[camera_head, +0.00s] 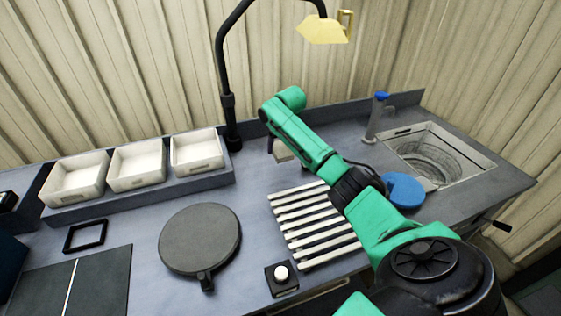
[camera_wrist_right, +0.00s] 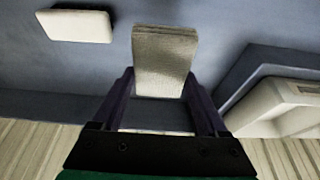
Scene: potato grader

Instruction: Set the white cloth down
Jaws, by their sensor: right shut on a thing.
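In the right wrist view the white cloth (camera_wrist_right: 165,55), an off-white folded pad, sits between the two dark fingers of my right gripper (camera_wrist_right: 160,78), which is shut on it. In the head view my right gripper (camera_head: 274,143) points down near the back of the counter, right of the white bins, with the pale cloth (camera_head: 283,156) at its tips. Much of the cloth is hidden there by my arm. I cannot tell whether the cloth touches the counter. My left gripper is not in view.
Three white bins (camera_head: 138,187) stand on a raised ledge at the left. A slatted white rack (camera_head: 300,262), a round dark plate (camera_head: 160,243) and a blue disc (camera_head: 403,203) lie in front. A cream block (camera_wrist_right: 76,25) lies near the cloth. A lamp post (camera_head: 230,118) stands behind.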

